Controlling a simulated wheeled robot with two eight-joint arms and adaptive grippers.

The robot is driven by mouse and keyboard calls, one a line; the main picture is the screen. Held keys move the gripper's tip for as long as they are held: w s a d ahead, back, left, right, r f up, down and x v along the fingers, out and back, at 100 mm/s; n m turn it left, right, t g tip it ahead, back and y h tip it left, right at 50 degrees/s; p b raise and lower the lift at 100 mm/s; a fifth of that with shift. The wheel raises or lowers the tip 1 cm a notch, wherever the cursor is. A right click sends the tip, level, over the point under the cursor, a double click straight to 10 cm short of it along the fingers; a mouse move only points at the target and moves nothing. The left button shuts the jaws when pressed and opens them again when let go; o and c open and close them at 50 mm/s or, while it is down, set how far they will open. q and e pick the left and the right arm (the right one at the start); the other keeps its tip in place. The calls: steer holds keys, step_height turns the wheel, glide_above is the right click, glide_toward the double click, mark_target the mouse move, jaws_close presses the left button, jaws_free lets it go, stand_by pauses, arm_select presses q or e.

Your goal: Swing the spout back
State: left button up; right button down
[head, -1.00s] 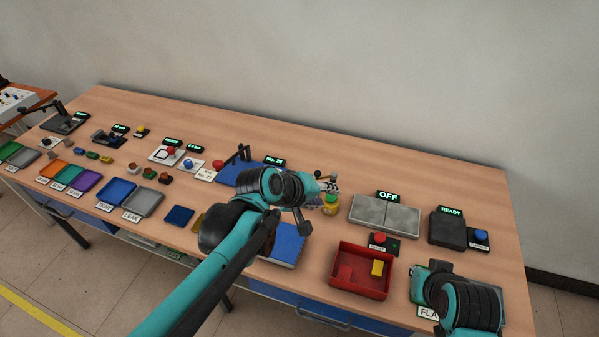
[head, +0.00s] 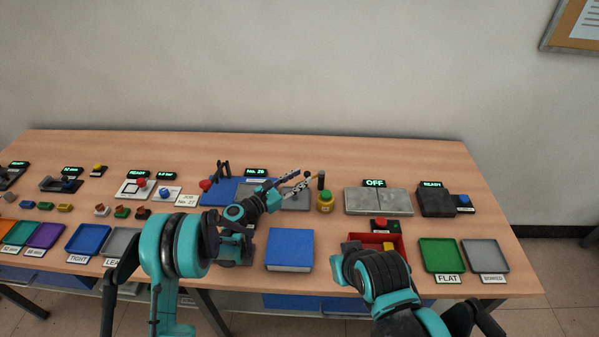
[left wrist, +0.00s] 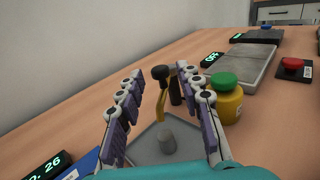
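The spout is a thin brass-coloured curved arm with a black knob in the left wrist view (left wrist: 161,106). The knob also shows in the head view (head: 307,174). It stands by a dark upright post (left wrist: 176,92), above a grey plate (left wrist: 143,143) with a small grey cylinder (left wrist: 167,142). My left gripper (head: 298,178) is open, and in the left wrist view (left wrist: 158,88) the spout shows between its spread fingers. I cannot tell if either finger touches it. My right arm hangs over the red tray; its fingers are hidden.
A yellow bottle with a green cap (left wrist: 227,104) stands close right of the left fingers. Grey slabs (head: 379,201) marked OFF lie further right. A blue block (head: 290,248) is in front, and the red tray (head: 393,239) lies right of it. The table behind the post is clear.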

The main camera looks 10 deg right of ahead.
arm_select(q)
steer(key=b+x, duration=0.2)
steer(key=x, duration=0.6)
steer(key=shift+f, duration=0.15)
jaws_close()
steer(key=shift+a, duration=0.1)
